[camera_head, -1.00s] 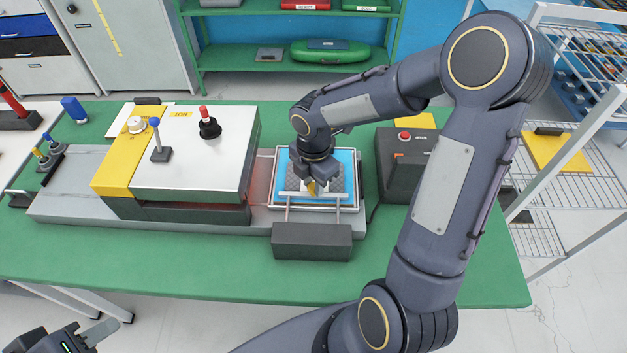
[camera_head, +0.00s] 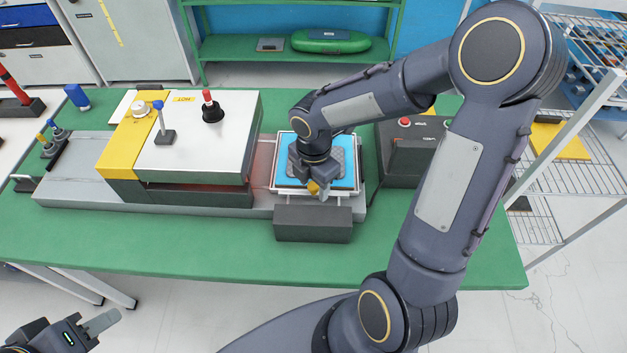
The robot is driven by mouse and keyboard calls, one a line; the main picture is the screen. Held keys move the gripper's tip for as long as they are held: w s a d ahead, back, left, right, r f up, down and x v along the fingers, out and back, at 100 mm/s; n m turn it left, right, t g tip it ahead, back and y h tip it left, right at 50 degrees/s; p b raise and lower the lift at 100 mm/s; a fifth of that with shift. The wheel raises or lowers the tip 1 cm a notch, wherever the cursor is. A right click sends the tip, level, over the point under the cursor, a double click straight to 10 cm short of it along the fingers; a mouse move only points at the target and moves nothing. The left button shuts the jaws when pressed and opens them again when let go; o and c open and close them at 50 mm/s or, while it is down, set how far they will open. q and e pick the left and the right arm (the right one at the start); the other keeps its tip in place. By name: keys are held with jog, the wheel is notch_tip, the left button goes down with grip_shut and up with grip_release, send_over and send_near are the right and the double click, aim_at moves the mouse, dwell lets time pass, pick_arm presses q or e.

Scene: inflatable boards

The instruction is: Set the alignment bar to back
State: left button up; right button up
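The alignment bar (camera_head: 300,191) looks like a thin pale bar along the near edge of the blue-lined tray (camera_head: 348,160). Short rods join it to a dark block (camera_head: 313,224) in front. Its middle is hidden by my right gripper (camera_head: 319,190), which points down at it over the tray's near part. Whether the fingers are closed on the bar or only touch it is too small to tell. A dark grey patterned sheet lies on the blue surface, partly covered by the gripper. My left gripper (camera_head: 98,326) is partly in view at the bottom left, away from the table.
A heater-like press with a white top (camera_head: 185,130) and yellow band stands left of the tray. A dark control box (camera_head: 400,160) with a red button stands right of it. The green table (camera_head: 200,250) is clear in front. A wire rack (camera_head: 540,190) stands at the right.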

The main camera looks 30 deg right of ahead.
aim_at(314, 186)
jog(key=shift+w, duration=0.1)
jog(key=shift+r, duration=0.25)
notch_tip(314, 186, up, 7)
jog(key=shift+r, duration=0.15)
dwell(0.6)
